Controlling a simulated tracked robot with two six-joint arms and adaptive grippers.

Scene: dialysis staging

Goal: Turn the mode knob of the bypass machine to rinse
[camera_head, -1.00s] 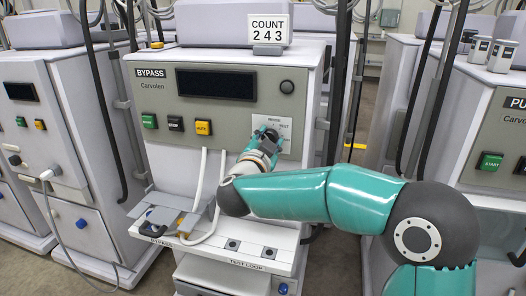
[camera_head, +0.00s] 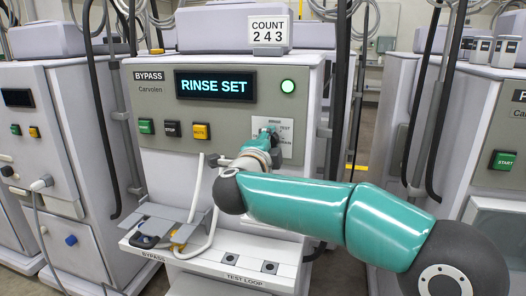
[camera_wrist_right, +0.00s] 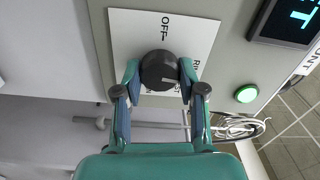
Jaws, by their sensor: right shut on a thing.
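The bypass machine (camera_head: 158,100) stands in the middle of the head view. Its display (camera_head: 215,86) reads "RINSE SET" and the round lamp (camera_head: 288,87) beside it glows green. My right gripper (camera_head: 268,140) is at the white knob plate (camera_head: 287,142) and mostly covers the knob there. In the right wrist view the dark round mode knob (camera_wrist_right: 158,68) sits between the two fingers, which are shut on it. "OFF" shows on the plate (camera_wrist_right: 135,30) above the knob; the other labels are partly hidden by the fingers. My left gripper is not in view.
Green, black and yellow buttons (camera_head: 173,129) line the panel left of the knob. A shelf (camera_head: 215,262) with a pale hose and a grey clamp-like part sits below. Other machines stand on both sides, with dark hoses hanging between them.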

